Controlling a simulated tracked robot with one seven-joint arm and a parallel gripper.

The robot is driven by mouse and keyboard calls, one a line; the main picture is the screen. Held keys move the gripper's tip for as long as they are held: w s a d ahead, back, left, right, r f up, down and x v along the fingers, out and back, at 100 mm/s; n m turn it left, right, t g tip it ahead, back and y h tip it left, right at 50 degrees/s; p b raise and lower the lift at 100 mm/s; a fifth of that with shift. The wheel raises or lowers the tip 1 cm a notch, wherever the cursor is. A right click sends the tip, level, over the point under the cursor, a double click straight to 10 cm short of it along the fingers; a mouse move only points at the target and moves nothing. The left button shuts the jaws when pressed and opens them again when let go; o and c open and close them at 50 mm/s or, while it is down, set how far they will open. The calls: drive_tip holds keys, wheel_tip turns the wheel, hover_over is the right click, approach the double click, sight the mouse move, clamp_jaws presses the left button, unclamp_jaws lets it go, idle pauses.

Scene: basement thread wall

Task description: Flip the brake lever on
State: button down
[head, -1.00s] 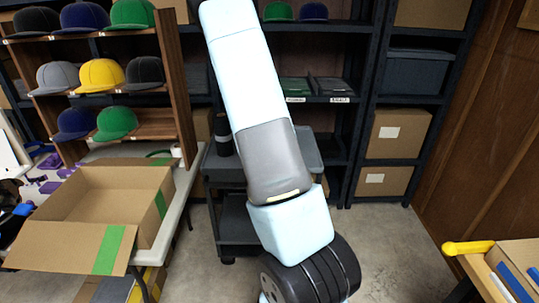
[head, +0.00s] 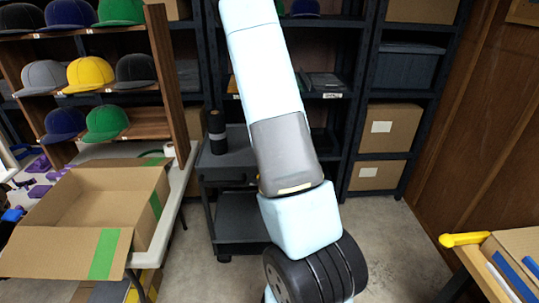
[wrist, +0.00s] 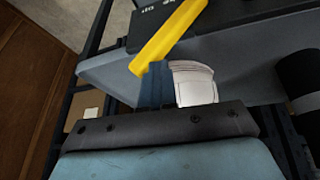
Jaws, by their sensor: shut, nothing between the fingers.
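A yellow bar (wrist: 167,45), which looks like the brake lever, slants across the upper middle of the wrist view, over the rim of a grey tray. My gripper (wrist: 180,85) shows in the wrist view as a dark bolted bar with blue and white pieces beyond it. It is shut with nothing held. The bar's lower end lies close to the blue piece; I cannot tell whether they touch. In the head view my arm reaches up over the dark cart (head: 228,160), and my gripper is out of view there. A second yellow handle (head: 465,239) lies on the right-hand bench.
A black roll (head: 217,130) stands on the cart; a dark roll (wrist: 300,85) is at the wrist view's right. An open cardboard box (head: 95,215) and cap rack (head: 170,85) are at left. Shelving (head: 385,100) stands behind. The floor right of the arm is clear.

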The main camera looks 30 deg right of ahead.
drive_tip(key=shift+s+d+f, duration=0.3)
drive_tip(key=shift+s+d, duration=0.1)
drive_tip(key=shift+s, duration=0.05)
drive_tip(key=w+v, duration=0.1)
drive_tip(key=v, duration=1.1)
drive_tip(key=shift+w+r, duration=0.2)
drive_tip(key=shift+r, duration=0.4)
